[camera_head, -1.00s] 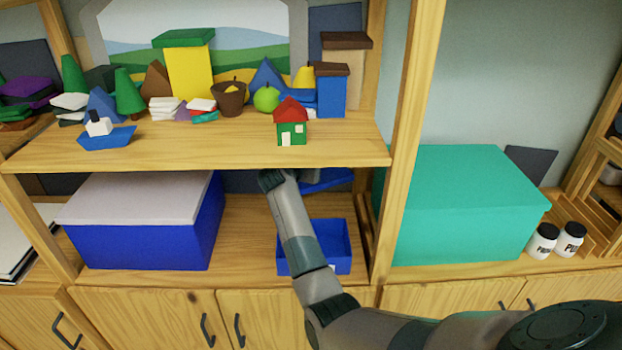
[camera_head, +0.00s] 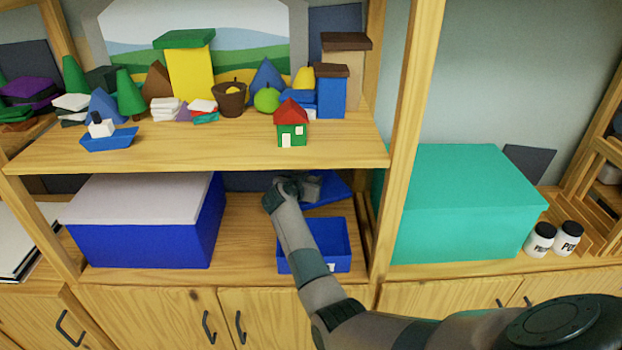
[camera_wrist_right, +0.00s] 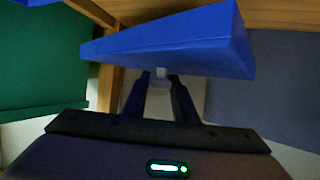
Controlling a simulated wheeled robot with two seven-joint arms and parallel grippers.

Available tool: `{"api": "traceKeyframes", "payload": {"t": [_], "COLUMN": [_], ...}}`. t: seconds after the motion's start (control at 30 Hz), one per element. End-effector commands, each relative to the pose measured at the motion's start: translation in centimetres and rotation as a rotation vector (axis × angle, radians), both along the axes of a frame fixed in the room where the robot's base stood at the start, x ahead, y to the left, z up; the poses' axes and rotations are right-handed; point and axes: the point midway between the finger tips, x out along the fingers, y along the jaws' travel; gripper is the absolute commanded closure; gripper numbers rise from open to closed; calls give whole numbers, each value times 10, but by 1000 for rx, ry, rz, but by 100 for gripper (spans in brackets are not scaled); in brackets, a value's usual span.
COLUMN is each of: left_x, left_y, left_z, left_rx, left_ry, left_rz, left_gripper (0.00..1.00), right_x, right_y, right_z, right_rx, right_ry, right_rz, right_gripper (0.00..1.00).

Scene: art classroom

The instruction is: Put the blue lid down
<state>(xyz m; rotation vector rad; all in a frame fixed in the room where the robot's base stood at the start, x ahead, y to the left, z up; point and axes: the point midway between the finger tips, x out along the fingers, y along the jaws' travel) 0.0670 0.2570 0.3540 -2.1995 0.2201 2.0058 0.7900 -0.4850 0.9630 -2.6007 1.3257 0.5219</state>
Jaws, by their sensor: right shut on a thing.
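The blue lid (camera_head: 327,192) is in the lower shelf bay in the head view, behind the open blue box (camera_head: 339,262). It also fills the upper part of the right wrist view (camera_wrist_right: 175,45), tilted in that picture. My right gripper (camera_wrist_right: 160,78) is shut on the lid's near edge. In the head view my right gripper (camera_head: 312,188) reaches in under the upper shelf, partly hidden by my own wrist. The open blue box stands on the lower shelf, with my right arm crossing its left part. My left gripper is not in view.
The upper shelf (camera_head: 200,150) hangs over the bay and carries a small house (camera_head: 291,124), a boat (camera_head: 108,135) and other toys. A blue box with a pale lid (camera_head: 140,225) stands to the left. A shelf post and a teal box (camera_head: 465,205) stand to the right.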

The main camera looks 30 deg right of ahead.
Motion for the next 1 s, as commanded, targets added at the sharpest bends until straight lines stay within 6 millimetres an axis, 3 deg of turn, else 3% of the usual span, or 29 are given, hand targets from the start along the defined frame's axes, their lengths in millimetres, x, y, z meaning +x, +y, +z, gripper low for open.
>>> {"api": "traceKeyframes", "payload": {"t": [0.97,1.0], "left_x": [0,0], "left_y": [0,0], "left_z": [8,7], "left_rx": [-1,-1], "left_ry": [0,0], "left_rz": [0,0], "left_gripper": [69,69], "right_x": [2,2], "right_y": [-1,-1], "right_z": [-13,-13], "right_rx": [-2,-1], "right_ry": [-3,-2], "right_rz": [1,1], "right_gripper": [100,70]}}
